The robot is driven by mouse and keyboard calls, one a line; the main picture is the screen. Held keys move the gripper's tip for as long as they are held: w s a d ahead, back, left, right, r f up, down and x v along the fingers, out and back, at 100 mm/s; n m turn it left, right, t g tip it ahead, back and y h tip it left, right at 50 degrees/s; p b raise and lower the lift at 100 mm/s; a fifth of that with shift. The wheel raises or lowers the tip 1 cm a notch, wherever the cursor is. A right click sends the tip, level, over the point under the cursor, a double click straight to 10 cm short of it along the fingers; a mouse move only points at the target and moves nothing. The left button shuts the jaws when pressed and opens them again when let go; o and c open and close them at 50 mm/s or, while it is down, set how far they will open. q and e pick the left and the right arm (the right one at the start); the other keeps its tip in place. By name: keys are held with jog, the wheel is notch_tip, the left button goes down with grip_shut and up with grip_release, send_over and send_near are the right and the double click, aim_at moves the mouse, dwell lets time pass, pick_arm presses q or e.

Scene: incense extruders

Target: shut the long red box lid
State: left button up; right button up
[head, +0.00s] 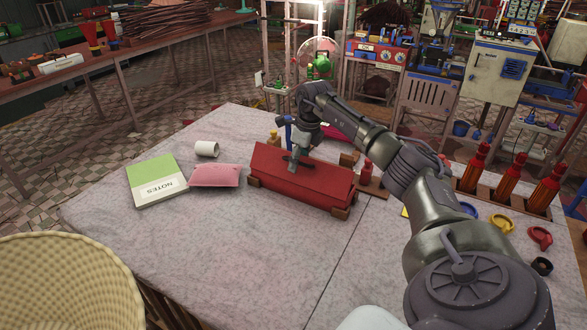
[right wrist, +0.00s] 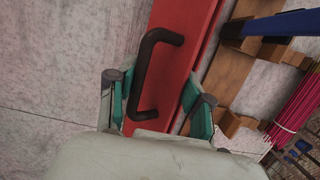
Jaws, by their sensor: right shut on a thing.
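The long red box (head: 300,190) lies on the table, on small brown wooden blocks. Its red lid (right wrist: 183,60) carries a dark bar handle (right wrist: 143,78), which also shows small in the head view. My right gripper (head: 295,157) comes down over the handle from above. I cannot tell whether the lid lies flush on the box; the far side is partly hidden. My left gripper is not in view.
A pink pouch (head: 214,175), a white cup (head: 207,149) and a green and white notes book (head: 156,181) lie left of the box. The front of the table is clear; a woven basket (head: 65,285) is at lower left.

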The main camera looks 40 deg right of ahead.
jog(key=shift+d+f, duration=0.1)
jog(key=shift+d, duration=0.1)
dwell(0.3)
jog(key=shift+w+d+f, duration=0.25)
jog(key=shift+d+f, duration=0.15)
jog(key=shift+d, duration=0.25)
jog(key=shift+c, duration=0.3)
